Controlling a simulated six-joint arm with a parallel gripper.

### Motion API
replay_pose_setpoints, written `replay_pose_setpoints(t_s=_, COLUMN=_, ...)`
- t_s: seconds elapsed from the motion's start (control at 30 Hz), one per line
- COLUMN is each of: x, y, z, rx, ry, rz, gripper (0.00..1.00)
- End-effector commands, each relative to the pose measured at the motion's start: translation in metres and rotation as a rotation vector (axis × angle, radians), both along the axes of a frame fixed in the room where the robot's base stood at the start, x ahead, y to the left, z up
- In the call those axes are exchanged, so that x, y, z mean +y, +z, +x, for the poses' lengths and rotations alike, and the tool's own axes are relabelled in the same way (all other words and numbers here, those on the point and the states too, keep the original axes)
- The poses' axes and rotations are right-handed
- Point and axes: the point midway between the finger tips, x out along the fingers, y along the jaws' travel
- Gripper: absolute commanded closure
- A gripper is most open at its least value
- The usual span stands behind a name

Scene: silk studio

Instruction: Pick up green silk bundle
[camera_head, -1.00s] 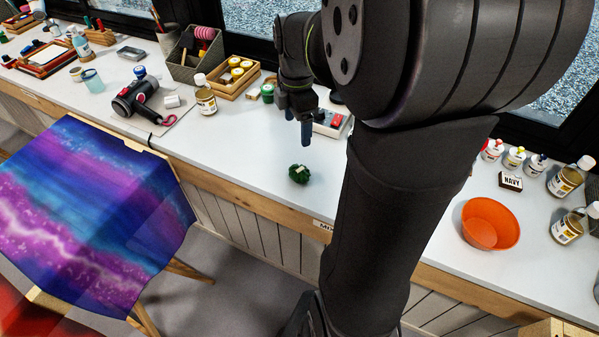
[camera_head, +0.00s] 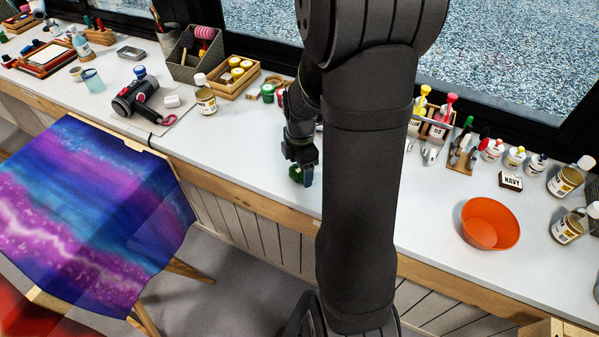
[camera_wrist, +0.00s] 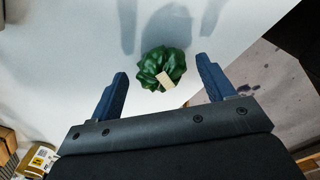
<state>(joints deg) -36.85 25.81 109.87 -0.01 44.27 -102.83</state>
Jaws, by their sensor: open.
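The green silk bundle (camera_wrist: 155,66) is a small gathered green ball with a pale tag on it. It lies on the white tabletop near the front edge. In the wrist view my gripper (camera_wrist: 161,80) is open, with one blue finger to the left and one to the right of the bundle. The bundle sits between the fingertips and a little beyond them, and no contact shows. In the head view my gripper (camera_head: 302,176) is low over the table and hides nearly all of the bundle.
An orange bowl (camera_head: 490,223) stands to the right on the table. Several bottles and a small rack (camera_head: 463,152) are at the back right. The tabletop in front of the gripper's left side is clear.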

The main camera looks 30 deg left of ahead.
Motion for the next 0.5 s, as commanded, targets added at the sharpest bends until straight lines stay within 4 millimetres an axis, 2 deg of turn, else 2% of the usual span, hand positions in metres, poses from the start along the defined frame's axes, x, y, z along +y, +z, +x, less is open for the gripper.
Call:
replay_pose_setpoints(t_s=0.1, x=-0.0001, y=-0.0077, z=-0.0002, rx=0.000, ry=0.000, rz=0.000, gripper=0.25)
replay_pose_setpoints(t_s=0.33, x=0.0000, y=-0.0082, z=0.0000, rx=-0.001, ry=0.000, rz=0.001, gripper=0.25)
replay_pose_setpoints(t_s=0.5, x=0.0000, y=-0.0081, z=0.0000, rx=-0.001, ry=0.000, rz=0.001, gripper=0.59)
